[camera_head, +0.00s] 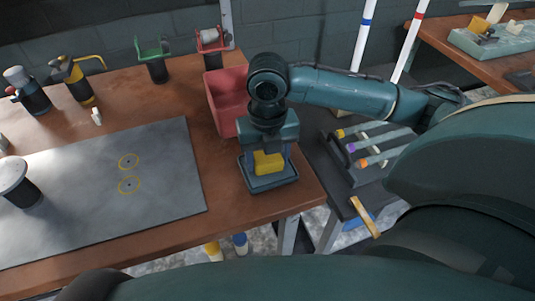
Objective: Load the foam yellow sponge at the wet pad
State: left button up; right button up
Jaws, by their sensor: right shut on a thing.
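The yellow foam sponge (268,163) is between the fingers of my right gripper (268,160), which points straight down and is shut on it. The sponge is over the wet pad, a dark square pad in a shallow tray (268,187) near the table's front right edge. The sponge's underside is at or just above the pad; I cannot tell whether they touch. The gripper hides the back of the tray. My left gripper is not in view.
A red bin (222,105) stands just behind my right gripper. A grey mat (90,195) with two yellow rings covers the table's left. A dark rack (372,155) with several tubes sits to the right. Clamps and reels stand along the back.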

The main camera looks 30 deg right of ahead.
aim_at(268, 157)
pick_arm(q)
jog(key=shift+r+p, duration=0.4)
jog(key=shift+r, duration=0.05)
pick_arm(e)
jog(key=shift+s+f, duration=0.1)
jog(key=shift+f, duration=0.05)
dwell(1.3)
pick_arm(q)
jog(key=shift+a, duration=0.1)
